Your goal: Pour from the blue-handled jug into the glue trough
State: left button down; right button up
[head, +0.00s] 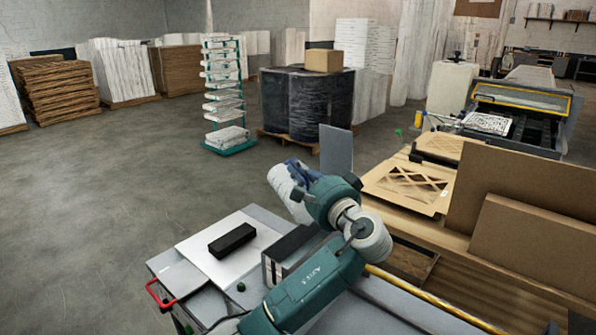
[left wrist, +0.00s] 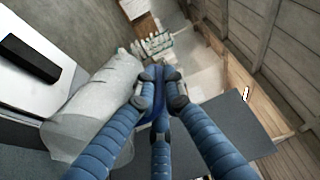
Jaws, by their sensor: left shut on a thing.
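The whitish jug (head: 285,190) is held in the air by my left gripper (head: 304,173) and looks tilted in the head view. In the left wrist view, the jug's pale body (left wrist: 90,112) lies left of the fingers. My left gripper (left wrist: 158,90) has its blue segmented fingers closed around the blue handle (left wrist: 154,112), which they mostly hide. A grey metal box (head: 272,268) on the bench below may be the glue trough; my arm hides part of it and I cannot see inside. No stream of liquid shows. My right gripper is out of view.
A black block (head: 232,239) lies on a pale plate (head: 196,252) left of the metal box. A grey upright panel (head: 336,150) stands behind the jug. Cardboard pieces (head: 411,184) and brown boards (head: 530,200) occupy the right. Open floor (head: 130,175) lies left.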

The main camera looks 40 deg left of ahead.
pick_arm(q)
jog(key=shift+s+d+r+y+b, duration=0.2)
jog(key=shift+s+d+y+b, duration=0.05)
jog(key=shift+d+y+b, duration=0.25)
dwell(0.3)
jog(key=shift+s+d+r+t+y+b, duration=0.15)
jog(key=shift+s+d+t+y+b, duration=0.35)
jog(key=shift+b, duration=0.6)
jog(key=shift+s+d+r+t+y+b, duration=0.15)
jog(key=shift+d+y+b, duration=0.25)
jog(key=shift+d+b, duration=0.5)
dwell(1.6)
